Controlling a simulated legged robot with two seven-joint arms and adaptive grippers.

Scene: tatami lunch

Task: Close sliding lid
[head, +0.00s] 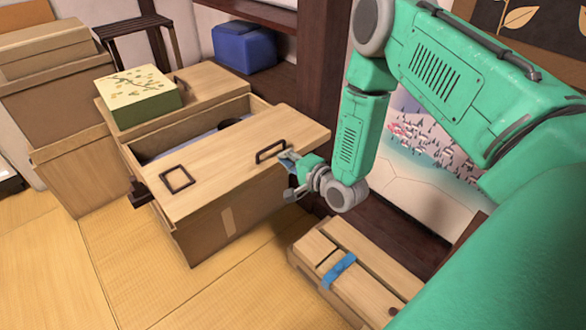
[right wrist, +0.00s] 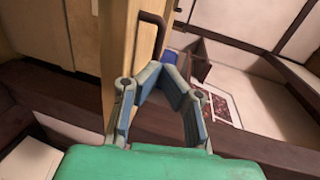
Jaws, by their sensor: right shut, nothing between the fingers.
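A flat wooden lid (head: 215,160) with two dark handles lies across the top of an open wooden box (head: 215,225). It leaves a gap at the back, where the box's inside (head: 195,135) shows. The near-left handle (head: 177,179) is free. My right gripper (head: 290,163) is at the lid's right end, close to the other handle (head: 271,151). In the right wrist view, the fingertips (right wrist: 165,62) are together and empty, just below that handle (right wrist: 153,30), beside the lid's wooden edge (right wrist: 118,50). Whether they touch the handle or lid is unclear. My left gripper is out of view.
A green patterned box (head: 137,97) sits on a wooden chest behind. Stacked wooden boxes (head: 55,110) stand at left, a blue box (head: 244,48) at the back. A low wooden box with a blue band (head: 340,270) lies front right. Tatami floor (head: 120,260) is clear front left.

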